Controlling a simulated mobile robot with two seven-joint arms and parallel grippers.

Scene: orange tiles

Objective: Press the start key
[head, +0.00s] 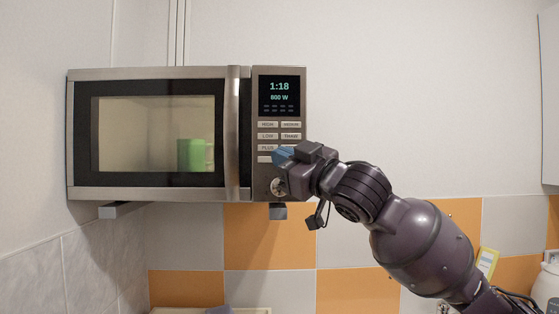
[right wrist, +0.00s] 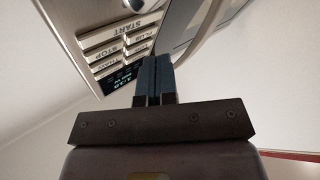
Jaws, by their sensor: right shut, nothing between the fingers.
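The microwave (head: 70,135) hangs on the wall with its door shut. Its control panel shows "1:18" and "800 W" on the display (head: 279,92). The start key (right wrist: 110,29) reads START upside down in the right wrist view, at the knob end of the key rows. In the head view only the left end of the bottom key (head: 264,159) shows; my right gripper (head: 283,155) covers the rest. My right gripper is shut and empty, its blue fingers (right wrist: 155,76) in front of the lower keys. Whether they touch a key I cannot tell. My left gripper is out of view.
A round knob (head: 277,187) sits below the keys, partly behind my right gripper. A green cup (head: 191,154) stands inside the microwave behind the window. The door handle (head: 232,135) stands out left of the panel. The wall right of the microwave is clear.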

